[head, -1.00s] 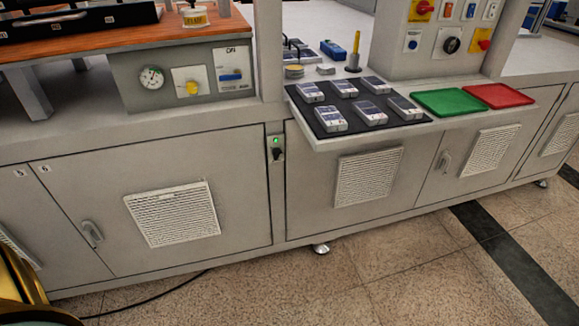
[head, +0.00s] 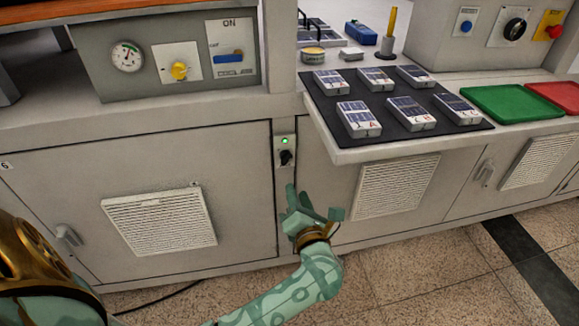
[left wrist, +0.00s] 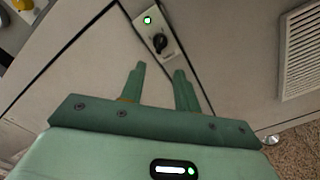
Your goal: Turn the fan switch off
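The fan switch is a small black rotary knob (head: 286,158) on a narrow light plate between two cabinet doors. A green light (head: 285,141) is lit just above it. In the left wrist view the knob (left wrist: 160,43) and the lit green light (left wrist: 148,20) lie ahead of the fingertips. My left gripper (head: 300,197) is just below the switch in the head view. In the left wrist view its two fingers (left wrist: 158,70) stand apart with nothing between them. It appears not to touch the knob. My right gripper is out of view.
A shelf with a black mat (head: 445,122) and several grey devices juts out above right of the switch. A green tray (head: 512,102) and a red tray (head: 556,95) lie further right. Vent grilles (head: 160,222) are on the doors. A gauge panel (head: 90,60) is upper left.

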